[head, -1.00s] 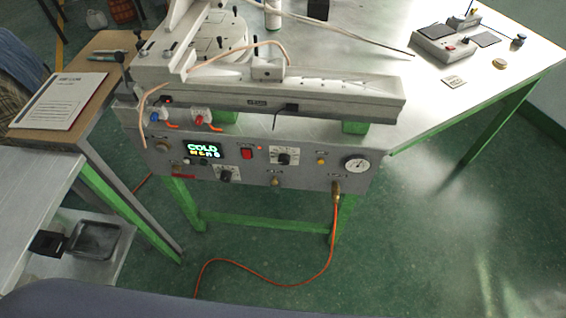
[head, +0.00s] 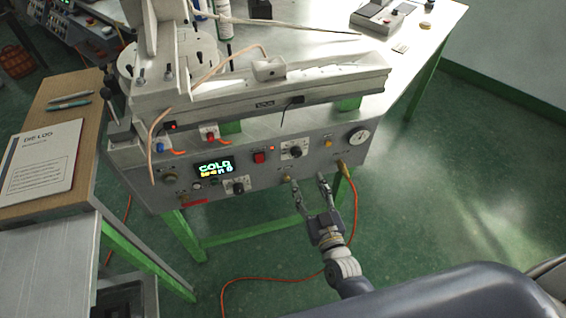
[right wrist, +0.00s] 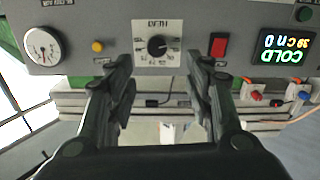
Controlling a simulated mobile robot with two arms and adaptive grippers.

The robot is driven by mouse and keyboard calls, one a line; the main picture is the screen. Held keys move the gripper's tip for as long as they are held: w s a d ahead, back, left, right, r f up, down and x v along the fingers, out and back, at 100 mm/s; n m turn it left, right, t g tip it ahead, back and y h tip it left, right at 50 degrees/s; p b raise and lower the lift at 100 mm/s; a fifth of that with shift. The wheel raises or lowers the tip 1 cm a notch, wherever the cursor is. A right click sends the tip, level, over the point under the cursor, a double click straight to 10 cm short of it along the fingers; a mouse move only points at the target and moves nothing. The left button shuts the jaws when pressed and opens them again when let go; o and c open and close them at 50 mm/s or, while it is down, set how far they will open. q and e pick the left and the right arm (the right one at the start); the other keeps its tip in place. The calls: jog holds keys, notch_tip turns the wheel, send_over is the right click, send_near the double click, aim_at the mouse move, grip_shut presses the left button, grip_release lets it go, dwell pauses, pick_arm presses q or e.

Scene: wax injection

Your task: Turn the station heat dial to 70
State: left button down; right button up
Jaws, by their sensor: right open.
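The station's grey front panel (head: 320,155) carries a black dial on a white scale plate (head: 294,152) right of the red switch. A second, similar dial (head: 238,187) sits lower left, below the display. My right gripper (head: 310,184) is open and empty, below and in front of the upper dial. In the right wrist view, which shows the panel upside down, the upper dial (right wrist: 157,46) lies between and beyond my open fingers (right wrist: 162,65), apart from them. Its small lettering and exact setting are not legible. The lit display (head: 214,167) reads COLD. My left gripper is not in view.
A red switch (head: 259,157), a yellow button (head: 327,142) and a round gauge (head: 359,136) surround the upper dial. An orange hose (head: 352,196) hangs from the panel near my right gripper. A wooden side table (head: 62,103) with a paper stands left.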

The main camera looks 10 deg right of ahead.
send_near(298, 155)
jog(key=w, duration=0.8)
jog(key=shift+w+a, duration=0.3)
jog(key=shift+a, duration=0.05)
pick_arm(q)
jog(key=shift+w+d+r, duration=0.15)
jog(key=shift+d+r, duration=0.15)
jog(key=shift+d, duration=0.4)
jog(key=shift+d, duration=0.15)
pick_arm(e)
jog(key=shift+c, duration=0.9)
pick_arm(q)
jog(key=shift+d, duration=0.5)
pick_arm(e)
jog(key=c, duration=0.9)
